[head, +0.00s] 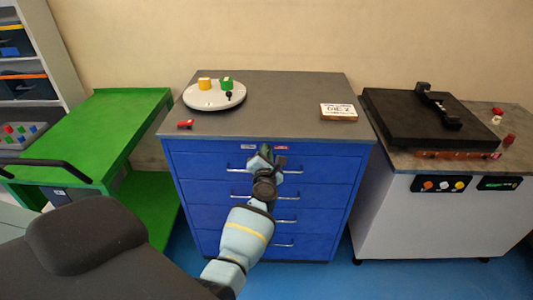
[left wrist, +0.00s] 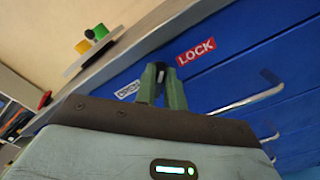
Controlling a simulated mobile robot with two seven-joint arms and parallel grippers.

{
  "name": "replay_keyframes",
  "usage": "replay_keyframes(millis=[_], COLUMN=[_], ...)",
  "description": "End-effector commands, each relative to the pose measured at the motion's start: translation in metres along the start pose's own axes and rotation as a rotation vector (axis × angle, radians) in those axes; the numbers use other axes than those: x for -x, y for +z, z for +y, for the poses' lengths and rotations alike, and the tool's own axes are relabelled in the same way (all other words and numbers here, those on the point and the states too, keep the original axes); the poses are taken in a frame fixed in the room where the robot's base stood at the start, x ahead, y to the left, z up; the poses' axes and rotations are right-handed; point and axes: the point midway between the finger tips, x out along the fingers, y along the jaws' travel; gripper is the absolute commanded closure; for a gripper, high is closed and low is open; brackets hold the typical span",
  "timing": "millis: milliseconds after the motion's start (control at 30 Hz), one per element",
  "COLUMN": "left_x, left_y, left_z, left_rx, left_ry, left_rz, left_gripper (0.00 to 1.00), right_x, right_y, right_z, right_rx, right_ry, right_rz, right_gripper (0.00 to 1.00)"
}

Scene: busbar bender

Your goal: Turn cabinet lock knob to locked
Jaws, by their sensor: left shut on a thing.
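The blue cabinet (head: 200,165) stands in the middle of the head view, with several drawers and a grey top. Its lock knob (left wrist: 161,72) shows as a small dark piece between my left fingertips in the left wrist view. My left gripper (head: 266,155) is at the top of the cabinet front and is shut on the knob. The fingers hide most of the knob, so I cannot tell its angle. A red LOCK label (left wrist: 196,52) is to the right of the fingers and a white OPEN label (left wrist: 128,89) to the left. My right gripper is not in view.
Drawer handles (head: 286,221) stick out below my gripper. On the cabinet top are a round grey plate (head: 205,103) with small parts, a red piece (head: 186,125) and a white-topped box (head: 338,112). A green cart (head: 110,125) stands left, a machine bench (head: 400,215) right.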

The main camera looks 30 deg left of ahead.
Motion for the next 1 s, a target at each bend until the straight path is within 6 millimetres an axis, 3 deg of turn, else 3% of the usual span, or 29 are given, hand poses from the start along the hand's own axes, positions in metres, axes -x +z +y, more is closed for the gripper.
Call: replay_keyframes(millis=[100,467,800,1000], left_x=[0.0,0.004,0.049,0.071], left_y=[-0.001,0.0,0.003,0.001], left_z=[0.001,0.001,0.003,0.002], left_rx=[-0.003,-0.001,0.003,-0.001], left_ry=[0.001,0.0,0.003,0.002], left_rz=[0.001,0.0,-0.003,-0.001], left_gripper=[0.8,0.8,0.8,0.8], right_x=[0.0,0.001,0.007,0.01], right_y=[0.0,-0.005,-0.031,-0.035], right_z=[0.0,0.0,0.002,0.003], right_rx=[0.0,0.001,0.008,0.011], right_ry=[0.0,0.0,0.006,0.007], right_rz=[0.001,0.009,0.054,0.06], right_gripper=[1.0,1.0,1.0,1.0])
